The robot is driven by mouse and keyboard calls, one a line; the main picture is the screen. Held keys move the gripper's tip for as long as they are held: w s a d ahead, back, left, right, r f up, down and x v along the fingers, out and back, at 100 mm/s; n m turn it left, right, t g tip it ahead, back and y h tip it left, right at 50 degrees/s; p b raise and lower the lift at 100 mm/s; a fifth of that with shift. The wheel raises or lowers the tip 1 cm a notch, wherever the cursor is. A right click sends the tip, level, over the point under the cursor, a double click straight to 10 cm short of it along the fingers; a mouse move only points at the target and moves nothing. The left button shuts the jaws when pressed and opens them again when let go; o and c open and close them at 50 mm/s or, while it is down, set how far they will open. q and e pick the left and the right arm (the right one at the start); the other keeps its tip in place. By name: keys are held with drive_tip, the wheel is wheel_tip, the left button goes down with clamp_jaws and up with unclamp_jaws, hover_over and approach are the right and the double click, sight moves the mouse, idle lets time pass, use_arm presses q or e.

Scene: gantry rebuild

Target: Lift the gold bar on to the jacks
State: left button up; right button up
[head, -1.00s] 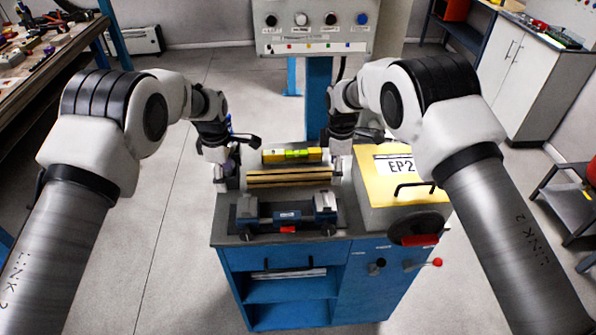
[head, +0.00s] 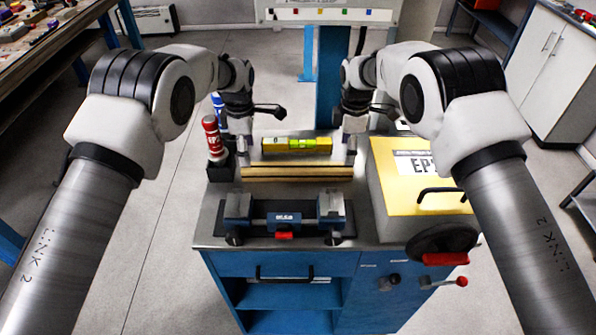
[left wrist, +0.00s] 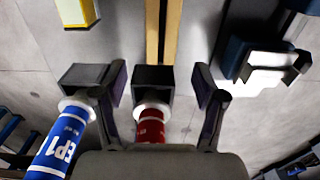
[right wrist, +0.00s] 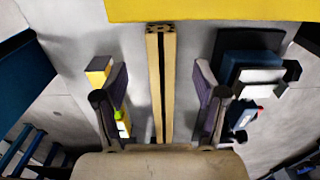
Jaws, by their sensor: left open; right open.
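The gold bar (head: 297,178), long and grooved, lies left to right on the bench. Its end shows between the fingers in the right wrist view (right wrist: 153,85), and its other end reaches a black block (left wrist: 140,78) in the left wrist view. My left gripper (head: 240,150) is open and empty by the bar's left end, its fingers either side of that block and a red canister (head: 213,138). My right gripper (head: 350,150) is open at the right end, its fingers astride the bar without visible contact. I cannot tell which parts are the jacks.
A yellow spirit level (head: 275,145) lies behind the bar. A blue vice-like fixture (head: 262,220) stands in front. A yellow-topped EP2 box (head: 385,160) is close on the right. A blue canister (left wrist: 55,143) stands by the red one at the left.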

sight(249, 169)
use_arm(q)
drive_tip(key=shift+s+f, duration=0.15)
drive_tip(key=shift+f, duration=0.3)
use_arm(e)
drive_tip(key=shift+s+f, duration=0.15)
drive_tip(key=shift+f, duration=0.3)
use_arm(q)
wheel_tip(249, 169, down, 7)
drive_tip(key=shift+r, duration=0.2)
use_arm(e)
wheel_tip(249, 169, down, 7)
drive_tip(key=shift+r, duration=0.2)
use_arm(q)
clamp_jaws()
use_arm(e)
clamp_jaws()
